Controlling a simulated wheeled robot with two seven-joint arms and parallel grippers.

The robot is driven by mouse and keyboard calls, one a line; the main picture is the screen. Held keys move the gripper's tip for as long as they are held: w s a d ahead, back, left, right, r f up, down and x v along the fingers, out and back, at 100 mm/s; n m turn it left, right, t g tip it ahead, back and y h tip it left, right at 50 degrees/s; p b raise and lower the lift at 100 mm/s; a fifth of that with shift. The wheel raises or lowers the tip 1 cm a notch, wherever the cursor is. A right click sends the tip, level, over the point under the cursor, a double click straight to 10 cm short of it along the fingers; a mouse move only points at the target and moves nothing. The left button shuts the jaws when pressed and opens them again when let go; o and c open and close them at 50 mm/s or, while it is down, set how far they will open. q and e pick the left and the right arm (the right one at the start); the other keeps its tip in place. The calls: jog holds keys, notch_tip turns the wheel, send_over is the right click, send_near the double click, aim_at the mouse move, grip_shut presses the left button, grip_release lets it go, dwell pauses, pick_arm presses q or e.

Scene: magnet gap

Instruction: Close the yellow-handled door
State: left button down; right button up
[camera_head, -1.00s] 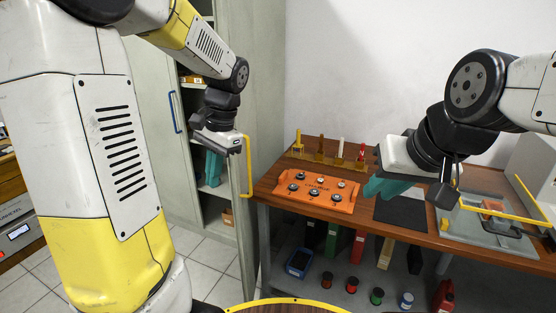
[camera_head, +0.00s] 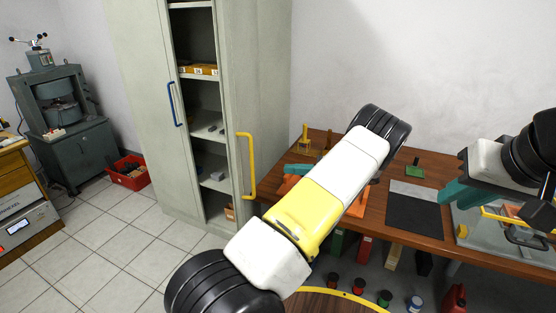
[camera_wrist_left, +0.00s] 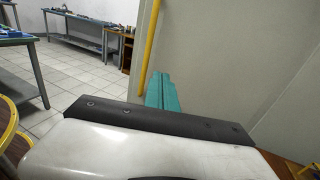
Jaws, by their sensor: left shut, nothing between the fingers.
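The grey-green cabinet door with the yellow handle (camera_head: 252,165) stands open in the head view, with shelves showing in the gap to its left. My left arm crosses the picture in front of the bench. The teal fingers of my left gripper (camera_head: 297,169) show partly behind that arm, to the right of the yellow handle. In the left wrist view the shut, empty fingers (camera_wrist_left: 160,91) are beside the door panel (camera_wrist_left: 210,70), near the yellow handle (camera_wrist_left: 151,40); contact cannot be told. My right gripper (camera_head: 455,192) is over the right part of the bench, its opening unclear.
The other cabinet door has a blue handle (camera_head: 174,104). A wooden bench (camera_head: 375,220) with an orange tray, largely hidden by my arm, stands right of the cabinet. A red bin (camera_head: 128,172) and a press (camera_head: 62,115) are at the left. The tiled floor before the cabinet is clear.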

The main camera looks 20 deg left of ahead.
aim_at(242, 166)
pick_arm(q)
jog(key=x, duration=1.3)
jog(key=shift+a, duration=0.4)
jog(key=shift+a, duration=0.1)
